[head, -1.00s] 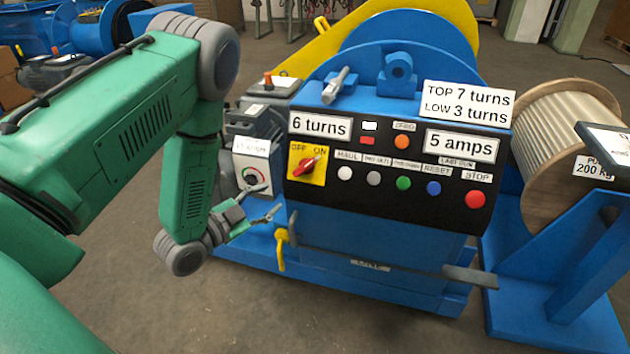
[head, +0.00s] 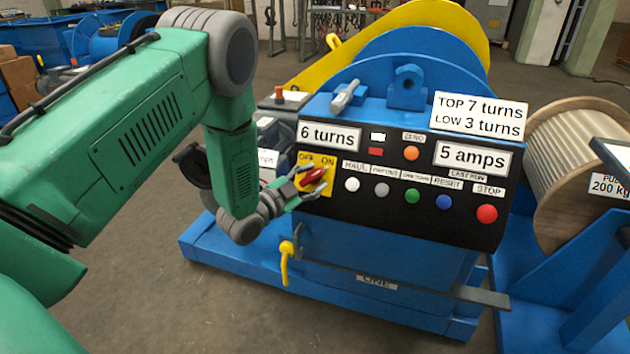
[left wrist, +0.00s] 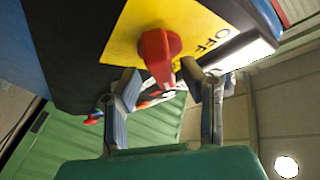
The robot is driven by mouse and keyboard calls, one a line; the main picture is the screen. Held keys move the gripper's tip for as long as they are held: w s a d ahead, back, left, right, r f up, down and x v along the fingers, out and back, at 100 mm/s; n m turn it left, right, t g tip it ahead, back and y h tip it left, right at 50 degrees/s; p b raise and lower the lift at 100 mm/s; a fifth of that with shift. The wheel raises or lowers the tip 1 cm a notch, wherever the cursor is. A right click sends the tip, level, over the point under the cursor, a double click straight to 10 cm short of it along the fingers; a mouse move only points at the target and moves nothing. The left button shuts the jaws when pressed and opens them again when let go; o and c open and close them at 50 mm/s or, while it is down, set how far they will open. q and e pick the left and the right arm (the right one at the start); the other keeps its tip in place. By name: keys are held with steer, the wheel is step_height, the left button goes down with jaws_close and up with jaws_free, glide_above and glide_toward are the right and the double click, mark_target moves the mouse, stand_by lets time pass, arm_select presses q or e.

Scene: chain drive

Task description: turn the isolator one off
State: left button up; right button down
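The isolator is a red rotary knob (head: 314,175) on a yellow plate (head: 325,188) marked OFF and ON, at the left end of the black panel on the blue machine. The knob's handle slants up to the right, towards ON. In the left wrist view the red knob (left wrist: 158,55) stands out from the yellow plate (left wrist: 190,22). My left gripper (head: 305,190) is at the knob from the lower left. In the left wrist view its two fingers (left wrist: 162,95) are spread, one on each side of the knob's tip; contact is unclear.
The panel carries several push buttons, including a red STOP button (head: 487,213). A yellow handle (head: 287,255) hangs below the panel's left end, and a nameplate reading ONE (head: 377,282) is on the base. A rope drum (head: 560,150) stands to the right. Floor at the front is clear.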

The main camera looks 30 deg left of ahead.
arm_select(q)
steer(key=shift+w+a+f, duration=0.15)
steer(key=shift+a, duration=0.25)
steer(key=shift+w+a+f, duration=0.1)
steer(key=shift+a, duration=0.25)
steer(key=shift+d+r, duration=0.2)
steer(key=shift+d, duration=0.35)
jaws_close()
steer(key=shift+d, duration=0.15)
arm_select(e)
steer(key=shift+a, duration=0.35)
